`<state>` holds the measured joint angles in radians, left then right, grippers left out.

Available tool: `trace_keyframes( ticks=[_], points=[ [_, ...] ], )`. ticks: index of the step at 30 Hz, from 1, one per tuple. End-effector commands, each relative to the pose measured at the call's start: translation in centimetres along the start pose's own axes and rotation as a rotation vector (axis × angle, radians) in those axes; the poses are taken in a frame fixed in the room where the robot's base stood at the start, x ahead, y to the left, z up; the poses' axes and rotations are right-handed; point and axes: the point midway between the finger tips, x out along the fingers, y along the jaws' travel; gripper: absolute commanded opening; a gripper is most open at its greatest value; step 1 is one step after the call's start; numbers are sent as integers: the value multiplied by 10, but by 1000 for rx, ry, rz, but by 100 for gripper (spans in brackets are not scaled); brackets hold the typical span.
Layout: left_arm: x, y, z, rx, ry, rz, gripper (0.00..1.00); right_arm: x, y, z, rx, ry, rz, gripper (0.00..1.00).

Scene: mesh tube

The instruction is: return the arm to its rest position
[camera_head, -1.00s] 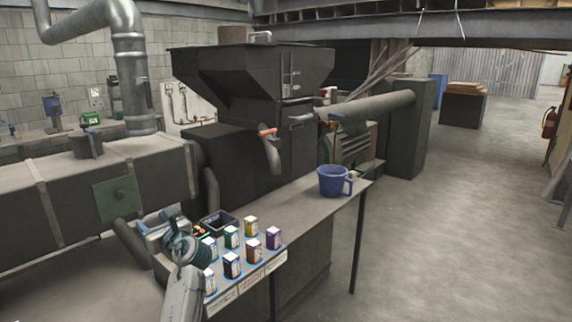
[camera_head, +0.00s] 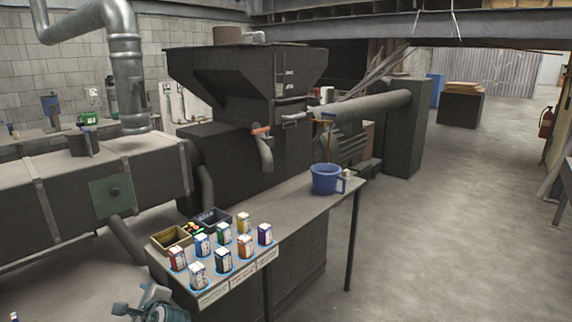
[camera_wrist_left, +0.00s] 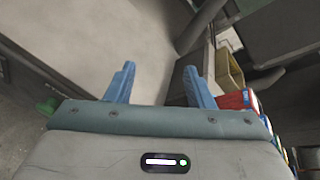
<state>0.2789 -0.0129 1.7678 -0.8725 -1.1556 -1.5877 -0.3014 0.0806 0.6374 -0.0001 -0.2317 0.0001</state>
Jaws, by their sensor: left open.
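My left gripper (camera_head: 148,306) is at the bottom edge of the head view, low and in front of the narrow table, clear of the boxes. In the left wrist view its two blue fingers (camera_wrist_left: 158,82) stand apart with nothing between them. The forearm is mostly out of the head view. My right gripper is not in view.
Several small coloured boxes, such as a red one (camera_head: 178,258), stand on the table (camera_head: 290,213). Behind them are a tan bin (camera_head: 157,241) and a dark bin (camera_head: 222,214). A blue mug (camera_head: 325,179) stands farther right. Open floor (camera_head: 450,240) lies right.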

Motion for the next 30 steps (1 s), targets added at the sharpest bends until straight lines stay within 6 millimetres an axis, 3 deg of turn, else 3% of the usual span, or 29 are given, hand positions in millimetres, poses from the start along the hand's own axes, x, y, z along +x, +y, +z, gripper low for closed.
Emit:
trace_keyframes(
  ticks=[1, 6, 12, 18, 30],
  points=[
    [-7, 31, -7, -90, 40, 35, 48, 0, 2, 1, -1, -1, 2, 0],
    [-49, 127, -26, -499, 188, 201, 48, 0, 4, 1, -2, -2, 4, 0],
    [-120, 220, -36, -929, 292, 469, 48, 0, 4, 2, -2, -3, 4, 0],
    [-175, 267, -35, -1175, 312, 682, 48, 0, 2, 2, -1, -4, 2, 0],
    [-254, 314, -23, -1429, 270, 982, 48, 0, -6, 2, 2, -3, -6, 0]
  ],
)
